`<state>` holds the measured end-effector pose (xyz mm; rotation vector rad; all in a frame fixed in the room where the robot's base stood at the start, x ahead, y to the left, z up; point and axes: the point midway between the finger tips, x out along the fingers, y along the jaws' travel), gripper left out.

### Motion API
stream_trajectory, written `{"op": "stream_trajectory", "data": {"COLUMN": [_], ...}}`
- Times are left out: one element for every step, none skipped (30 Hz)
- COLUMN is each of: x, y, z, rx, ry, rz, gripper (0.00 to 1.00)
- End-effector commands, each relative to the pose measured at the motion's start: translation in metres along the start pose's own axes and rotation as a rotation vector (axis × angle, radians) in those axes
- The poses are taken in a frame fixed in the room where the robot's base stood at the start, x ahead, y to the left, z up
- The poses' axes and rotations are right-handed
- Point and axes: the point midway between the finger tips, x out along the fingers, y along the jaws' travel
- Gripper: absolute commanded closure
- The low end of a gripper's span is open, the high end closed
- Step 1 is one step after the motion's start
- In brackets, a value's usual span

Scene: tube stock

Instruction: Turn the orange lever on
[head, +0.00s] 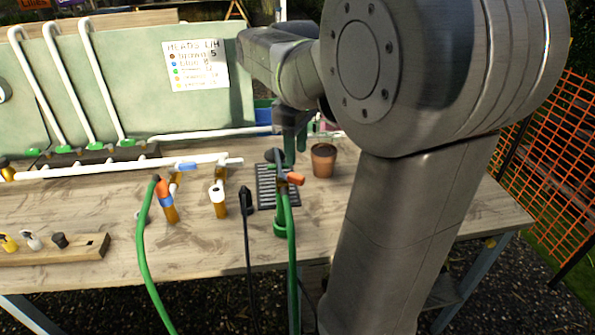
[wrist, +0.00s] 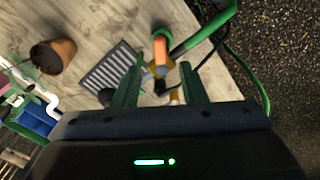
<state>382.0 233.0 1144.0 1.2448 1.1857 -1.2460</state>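The orange lever (head: 294,178) sits on a valve with a green hose near the drain grate, at the table's front part. It also shows in the wrist view (wrist: 160,48), just beyond the gap between my fingertips. My gripper (head: 290,150) is above and behind the lever in the head view, pointing down at it. I cannot tell whether a finger touches the lever. My fingers and the hose partly hide the valve body.
A terracotta pot (head: 323,161) stands right of the slotted grate (head: 263,182). Another orange-and-blue fitting with a green hose (head: 165,192) and a yellow-and-white fitting (head: 219,197) stand to the left. A black cable (head: 247,215) hangs over the front edge.

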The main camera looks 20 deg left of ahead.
Motion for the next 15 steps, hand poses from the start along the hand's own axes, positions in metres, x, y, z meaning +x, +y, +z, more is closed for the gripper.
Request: {"op": "stream_trajectory", "data": {"x": [0.012,0.019,0.026,0.032,0.037,0.043,0.048,0.051,0.056,0.059,0.061,0.064,0.065,0.066,0.067], "y": [-0.001,-0.001,0.0,-0.001,0.0,-0.001,0.0,0.0,0.0,0.0,0.0,0.0,0.0,0.0,0.0], "z": [0.001,0.001,0.001,0.001,0.001,0.001,0.001,0.001,0.001,0.0,0.001,0.001,0.001,0.0,0.0], "rx": [0.001,0.001,0.001,0.001,0.001,0.001,0.001,0.001,0.001,0.001,0.001,0.001,0.001,0.001,0.001], "ry": [-0.004,-0.004,-0.003,-0.004,-0.003,-0.003,-0.002,-0.002,-0.002,-0.001,-0.002,-0.002,-0.001,0.0,0.0], "rz": [-0.003,-0.003,-0.003,-0.003,-0.003,-0.002,-0.002,-0.002,-0.002,-0.001,-0.001,-0.002,-0.001,0.0,0.0], "gripper": [0.62,0.62,0.62,0.62,0.62,0.62,0.62,0.62,0.62,0.62,0.62,0.62,0.62,0.62,0.62]}}
